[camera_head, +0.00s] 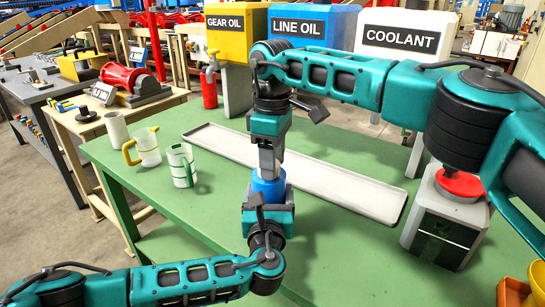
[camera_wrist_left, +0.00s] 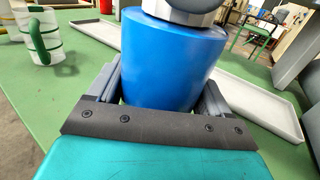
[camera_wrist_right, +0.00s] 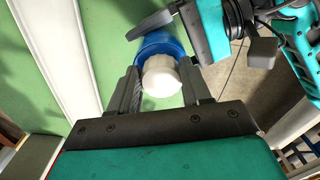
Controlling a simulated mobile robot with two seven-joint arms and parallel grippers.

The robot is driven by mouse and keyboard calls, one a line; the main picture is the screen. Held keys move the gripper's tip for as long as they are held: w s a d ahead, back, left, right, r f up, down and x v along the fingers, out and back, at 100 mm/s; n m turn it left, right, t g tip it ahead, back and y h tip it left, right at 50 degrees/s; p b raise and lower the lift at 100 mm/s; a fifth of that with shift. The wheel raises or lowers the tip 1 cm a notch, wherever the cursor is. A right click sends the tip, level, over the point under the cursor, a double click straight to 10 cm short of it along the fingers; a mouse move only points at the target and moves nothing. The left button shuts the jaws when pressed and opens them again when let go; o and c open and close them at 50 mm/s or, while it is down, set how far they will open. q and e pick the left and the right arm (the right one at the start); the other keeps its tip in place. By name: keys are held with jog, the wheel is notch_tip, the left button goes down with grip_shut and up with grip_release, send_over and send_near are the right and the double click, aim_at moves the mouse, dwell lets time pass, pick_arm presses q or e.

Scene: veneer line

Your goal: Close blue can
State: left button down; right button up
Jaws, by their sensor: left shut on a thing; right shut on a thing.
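The blue can (camera_head: 268,188) stands upright over the green table, in front of the long tray. In the left wrist view the can (camera_wrist_left: 170,62) fills the space between the fingers of my left gripper (camera_head: 268,202), which is shut around its body from the near side. My right gripper (camera_head: 269,165) points down from above and is shut on the white cap (camera_wrist_right: 162,76) at the can's top. The can's blue body shows behind the cap in the right wrist view (camera_wrist_right: 158,46). Whether the cap is fully seated cannot be told.
A long white tray (camera_head: 340,183) lies behind the can on the green table (camera_head: 330,255). A white cup, a yellow-handled jug (camera_head: 147,148) and a green-handled mug (camera_head: 182,165) stand left. Yellow, blue and white dispensers stand behind. A box with a red top (camera_head: 460,185) stands right.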

jog(key=m, duration=0.3)
jog(key=shift+s, duration=0.1)
jog(key=o, duration=1)
jog(key=shift+r, duration=2.25)
